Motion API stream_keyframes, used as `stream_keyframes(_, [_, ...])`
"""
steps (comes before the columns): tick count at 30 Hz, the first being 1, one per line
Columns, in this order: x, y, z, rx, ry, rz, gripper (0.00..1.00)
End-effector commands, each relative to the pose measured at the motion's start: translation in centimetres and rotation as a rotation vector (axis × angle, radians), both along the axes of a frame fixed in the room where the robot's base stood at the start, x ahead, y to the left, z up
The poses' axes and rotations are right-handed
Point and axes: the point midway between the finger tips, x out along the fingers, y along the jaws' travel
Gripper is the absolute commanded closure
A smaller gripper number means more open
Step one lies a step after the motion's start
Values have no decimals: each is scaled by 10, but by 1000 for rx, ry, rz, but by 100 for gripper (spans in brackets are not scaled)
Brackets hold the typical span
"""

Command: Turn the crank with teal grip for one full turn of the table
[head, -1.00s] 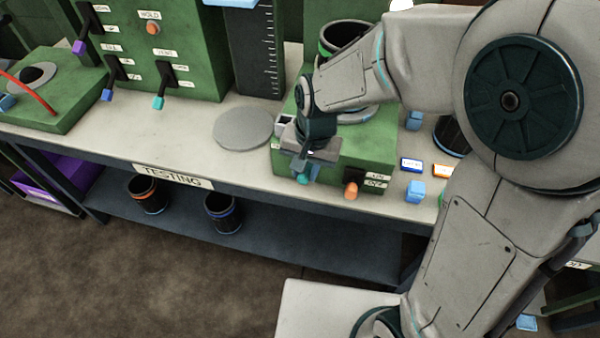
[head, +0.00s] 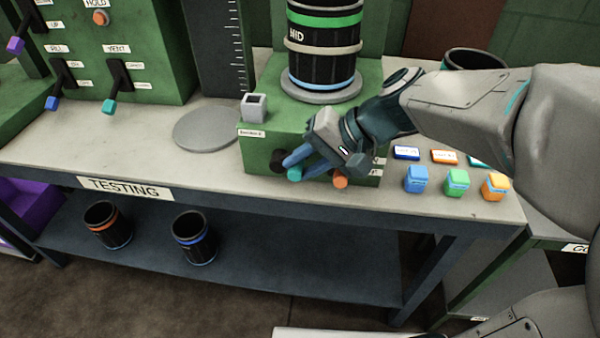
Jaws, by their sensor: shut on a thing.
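The teal grip (head: 294,174) of the crank shows at the front face of the green machine box (head: 262,125). The crank's dark hub (head: 277,160) is just left of it. My gripper (head: 300,168) comes in from the right, its blue fingers shut on the teal grip, which partly hides behind them. The sleeve stands upright.
An orange knob (head: 340,181) sits close right of my gripper. Blue, green and orange blocks (head: 456,182) stand at the bench's right. A grey disc (head: 205,128) lies left of the box. Two black sleeves (head: 108,224) stand on the lower shelf.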

Motion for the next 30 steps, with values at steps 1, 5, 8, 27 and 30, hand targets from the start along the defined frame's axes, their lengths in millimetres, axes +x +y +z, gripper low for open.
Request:
stream_keyframes(1, [0,-2,-10,21,-1,-2,98])
stream_keyframes(5, [0,-4,-11,74,-3,0,98])
stream_keyframes(8, [-1,-5,-12,105,-6,0,98])
stream_keyframes(27, [-1,-6,-10,153,-7,2,98])
stream_keyframes(30, [-1,-6,-10,153,-7,2,67])
